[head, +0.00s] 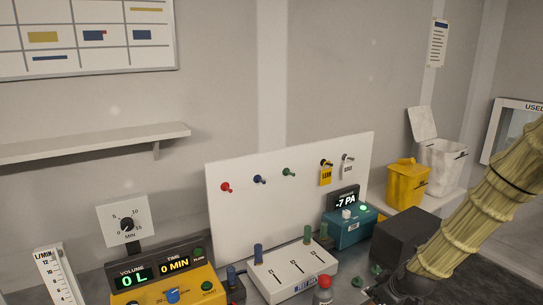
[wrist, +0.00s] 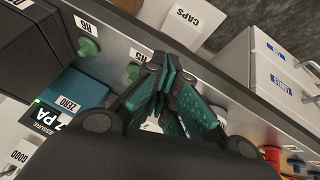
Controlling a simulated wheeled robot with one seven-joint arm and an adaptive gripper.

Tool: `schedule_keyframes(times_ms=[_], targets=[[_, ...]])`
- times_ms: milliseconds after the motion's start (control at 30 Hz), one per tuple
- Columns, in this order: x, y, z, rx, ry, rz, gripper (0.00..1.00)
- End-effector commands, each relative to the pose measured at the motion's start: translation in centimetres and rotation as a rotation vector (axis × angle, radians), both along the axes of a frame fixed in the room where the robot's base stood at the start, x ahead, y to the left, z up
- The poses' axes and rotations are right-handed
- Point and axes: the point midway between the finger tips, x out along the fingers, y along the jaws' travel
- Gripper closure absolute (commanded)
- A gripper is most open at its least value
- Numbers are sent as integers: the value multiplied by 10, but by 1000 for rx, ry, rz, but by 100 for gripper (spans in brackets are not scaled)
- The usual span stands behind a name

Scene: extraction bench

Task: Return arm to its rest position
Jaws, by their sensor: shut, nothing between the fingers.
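My arm, in a ribbed tan sleeve, comes in from the right in the head view, and its end is low at the right near a dark box (head: 408,240). In the wrist view my gripper (wrist: 158,62) is shut, its dark and teal fingers together with nothing between them. It is over the bench edge, beside a green knob-like piece (wrist: 88,46) near the R6 label. A second green piece (wrist: 133,72) shows right behind the fingertips. The fingertips are not clearly visible in the head view.
A teal pressure meter (head: 348,230) reads -7 PA. A yellow unit (head: 168,290) shows 0 L and 0 MIN. A white board (head: 265,210) with colored pegs stands behind. Yellow (head: 405,185) and white (head: 440,165) bins stand at the right. A CAPS container (wrist: 180,20) is near my gripper.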

Motion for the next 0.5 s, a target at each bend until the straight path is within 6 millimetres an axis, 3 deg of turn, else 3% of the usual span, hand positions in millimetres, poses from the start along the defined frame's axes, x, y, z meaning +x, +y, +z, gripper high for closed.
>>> schedule_keyframes(times_ms=[33, 200, 500], targets=[[-20, 10, -28, 11, 48, -27, 100], [-85, 35, -94, 55, 170, -152, 100], [-222, 69, -180, 98, 369, -382, 100]])
